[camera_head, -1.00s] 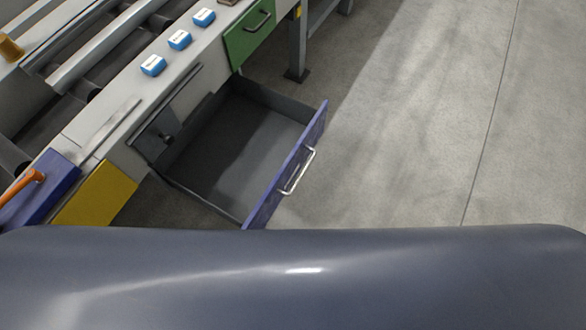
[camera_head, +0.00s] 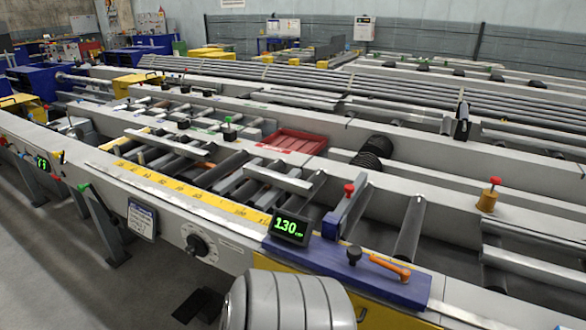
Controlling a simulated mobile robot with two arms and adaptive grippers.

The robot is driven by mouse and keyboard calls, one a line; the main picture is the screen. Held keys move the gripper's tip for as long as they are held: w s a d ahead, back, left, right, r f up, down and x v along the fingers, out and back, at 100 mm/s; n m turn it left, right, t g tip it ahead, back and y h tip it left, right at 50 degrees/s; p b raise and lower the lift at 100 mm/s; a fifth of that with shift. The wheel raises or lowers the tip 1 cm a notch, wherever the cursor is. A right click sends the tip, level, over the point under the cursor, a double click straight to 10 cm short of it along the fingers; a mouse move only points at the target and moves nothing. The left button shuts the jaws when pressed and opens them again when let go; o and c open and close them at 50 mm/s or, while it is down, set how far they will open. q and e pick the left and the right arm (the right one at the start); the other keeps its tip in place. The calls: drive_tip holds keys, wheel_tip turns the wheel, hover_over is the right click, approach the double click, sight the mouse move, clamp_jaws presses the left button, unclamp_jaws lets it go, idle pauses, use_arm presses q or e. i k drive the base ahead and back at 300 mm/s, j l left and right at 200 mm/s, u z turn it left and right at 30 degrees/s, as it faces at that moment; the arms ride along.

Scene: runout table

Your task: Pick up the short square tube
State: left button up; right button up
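Several grey bars lie across the rollers of the runout table (camera_head: 225,212). One light grey square-edged bar (camera_head: 280,178) lies on the rollers right of centre, behind the yellow scale. Another similar bar (camera_head: 168,144) lies further left. I cannot tell for certain which of them is the short square tube. Neither of my grippers is in view. A ribbed grey part of my own body fills the bottom centre.
A blue stop block with an orange lever (camera_head: 390,267) and a green display (camera_head: 291,228) stand at the front edge. A red tray (camera_head: 292,145) sits mid-table. Long tubes (camera_head: 340,83) lie behind.

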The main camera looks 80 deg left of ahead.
sight(302, 188)
drive_tip(key=u, duration=2.8)
